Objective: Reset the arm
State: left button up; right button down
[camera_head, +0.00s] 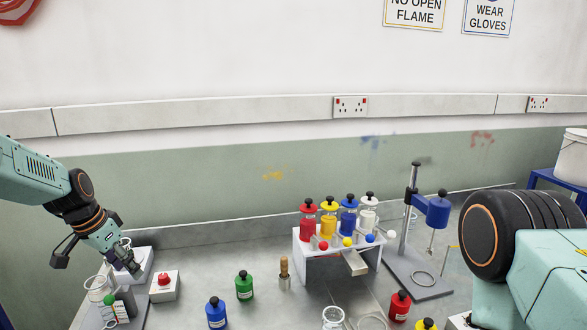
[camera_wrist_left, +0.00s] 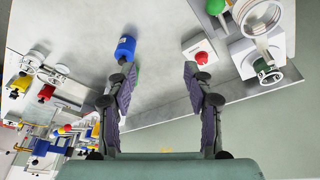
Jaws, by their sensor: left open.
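My left gripper (camera_head: 97,264) is at the left of the head view, above the left end of the bench. In the left wrist view its two fingers (camera_wrist_left: 160,75) are spread apart with nothing between them. My right arm shows at the right edge of the head view as a black joint and a teal link; its gripper is out of the picture. A white nozzle rack (camera_head: 300,243) stands mid-bench, with red, yellow, blue and white bottles upright on it and coloured knobs along its front.
A red-button box (camera_head: 163,285) and a white device (camera_head: 140,266) are near the left gripper. Blue (camera_head: 216,314), green (camera_head: 244,287) and red (camera_head: 399,307) bottles stand on the bench. A blue-headed stirrer stand (camera_head: 412,215) is right of the rack. A wall lies behind.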

pick_arm(q)
jog(key=s+d+f+n, duration=0.1)
jog(key=s+d+f, duration=0.3)
jog(key=s+f, duration=0.3)
jog(key=s+d+f+n+g, duration=0.1)
jog(key=s+d+f, duration=0.2)
jog(key=s+f, duration=0.4)
jog(key=s+d+f+n+g+y, duration=0.1)
jog(key=s+d+f, duration=0.3)
jog(key=s+f, duration=0.3)
jog(key=shift+s+d, duration=0.3)
jog(key=shift+d, duration=0.05)
jog(key=s+d+f+n+g, duration=0.1)
jog(key=s+d, duration=0.1)
jog(key=s, duration=0.9)
jog(key=s+d+n, duration=0.1)
jog(key=s+d, duration=0.1)
jog(key=s, duration=0.9)
notch_tip(320, 180, down, 22)
jog(key=b, duration=2.2)
jog(key=shift+s+a+y, duration=0.15)
jog(key=shift+a+y, duration=0.05)
jog(key=shift+y, duration=0.1)
pick_arm(e)
notch_tip(320, 180, down, 22)
pick_arm(q)
jog(key=shift+s, duration=0.1)
pick_arm(e)
jog(key=shift+s, duration=0.2)
